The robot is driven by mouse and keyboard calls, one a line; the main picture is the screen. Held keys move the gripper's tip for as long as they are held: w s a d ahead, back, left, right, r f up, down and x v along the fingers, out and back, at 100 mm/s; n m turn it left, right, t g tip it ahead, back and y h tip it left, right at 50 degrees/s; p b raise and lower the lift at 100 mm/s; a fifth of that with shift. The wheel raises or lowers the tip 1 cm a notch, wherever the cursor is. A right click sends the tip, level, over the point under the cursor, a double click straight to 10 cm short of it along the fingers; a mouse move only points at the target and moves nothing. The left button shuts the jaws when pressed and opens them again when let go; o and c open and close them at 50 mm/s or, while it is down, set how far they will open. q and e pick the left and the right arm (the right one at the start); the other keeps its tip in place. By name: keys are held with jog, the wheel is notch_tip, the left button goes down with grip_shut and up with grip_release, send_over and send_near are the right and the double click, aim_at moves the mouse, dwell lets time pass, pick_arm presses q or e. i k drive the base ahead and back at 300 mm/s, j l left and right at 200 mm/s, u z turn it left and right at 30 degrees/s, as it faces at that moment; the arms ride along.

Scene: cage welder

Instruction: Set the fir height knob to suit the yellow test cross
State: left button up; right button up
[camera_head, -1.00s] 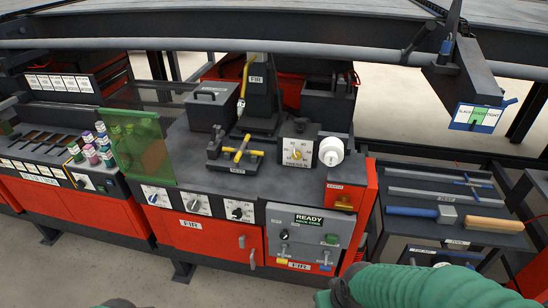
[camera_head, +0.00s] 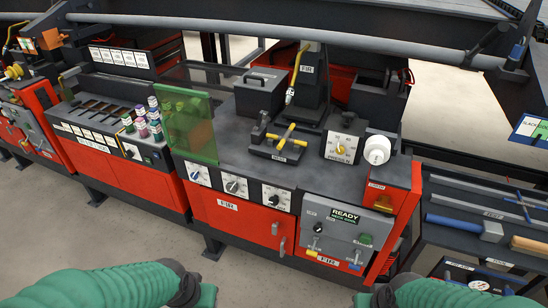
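The yellow test cross (camera_head: 288,136) lies on a dark fixture (camera_head: 278,151) on the bench top of the FIR station. Three dials sit along the front edge: a left one with a blue knob (camera_head: 195,175), a middle one (camera_head: 233,186) and a right one with a dark knob (camera_head: 275,198). Their lettering is too small to read, so I cannot tell which is height. Behind them stands a dark box with a yellow gauge face (camera_head: 341,148) and a white round knob (camera_head: 377,150) at its right.
A translucent green screen (camera_head: 190,124) stands left of the fixture. A grey panel (camera_head: 338,232) reading READY, with small switches, is below. A side table (camera_head: 470,205) with a blue-handled hammer is at right. Colored spools (camera_head: 148,122) stand on the left bench. The floor in front is clear.

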aim_at(232, 187)
jog(key=j+u, duration=0.35)
jog(key=i+j+u, duration=0.2)
jog(key=j+u, duration=0.15)
jog(key=i+j+u, duration=0.15)
jog(key=j+u, duration=0.2)
